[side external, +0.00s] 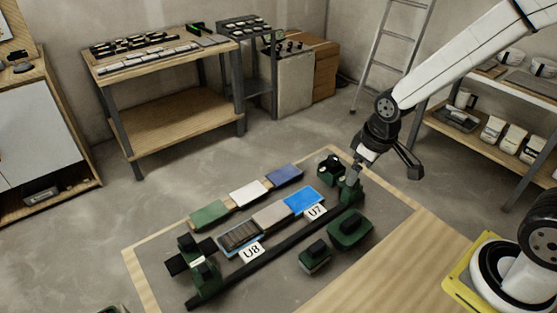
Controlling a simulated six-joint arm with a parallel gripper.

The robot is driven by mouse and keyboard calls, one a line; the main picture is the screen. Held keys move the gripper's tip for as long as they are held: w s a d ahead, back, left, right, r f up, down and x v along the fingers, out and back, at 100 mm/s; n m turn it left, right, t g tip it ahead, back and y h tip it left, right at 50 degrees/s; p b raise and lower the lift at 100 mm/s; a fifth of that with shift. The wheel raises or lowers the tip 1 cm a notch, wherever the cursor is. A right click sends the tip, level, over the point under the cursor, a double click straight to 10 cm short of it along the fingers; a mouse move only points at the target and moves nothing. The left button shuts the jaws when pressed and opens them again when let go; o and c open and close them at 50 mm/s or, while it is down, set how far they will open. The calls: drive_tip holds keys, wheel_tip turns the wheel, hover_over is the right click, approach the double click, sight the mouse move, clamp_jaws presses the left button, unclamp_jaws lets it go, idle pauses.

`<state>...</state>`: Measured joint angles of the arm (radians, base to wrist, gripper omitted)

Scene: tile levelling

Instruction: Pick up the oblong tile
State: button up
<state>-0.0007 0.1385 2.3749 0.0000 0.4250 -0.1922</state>
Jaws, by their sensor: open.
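Several rectangular tiles lie in two rows on the work board. The back row has a green tile (209,215), a white tile (248,192) and a violet-blue tile (285,175). The front row has a dark ribbed piece (239,237), a pinkish-grey tile (271,216) and a bright blue tile (303,200). All look longer than wide, so I cannot tell which one is the oblong tile. My gripper (358,170) is open, beyond the right end of the rows, close to a green fixture (350,190). Its fingertips are small and partly lost against that fixture.
A long dark rail (270,258) runs in front of the tiles, with a green-and-black fixture (200,272) at its left end. Labels U8 (251,252) and U7 (316,212) stand near the front row. Two green-and-black blocks (349,230) (315,258) sit in front of the rail.

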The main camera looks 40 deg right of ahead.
drive_tip(key=w+f+n+g, duration=0.15)
drive_tip(key=w+n, duration=0.25)
drive_tip(key=w, duration=0.4)
drive_tip(key=w+f+n, duration=0.2)
drive_tip(key=w+n, duration=0.2)
drive_tip(key=w, duration=0.4)
drive_tip(key=n, duration=0.8)
hover_over(284, 174)
drive_tip(key=shift+g, duration=0.45)
drive_tip(key=shift+f, duration=4.1)
drive_tip(key=shift+f, duration=3.85)
drive_tip(key=c, duration=0.6)
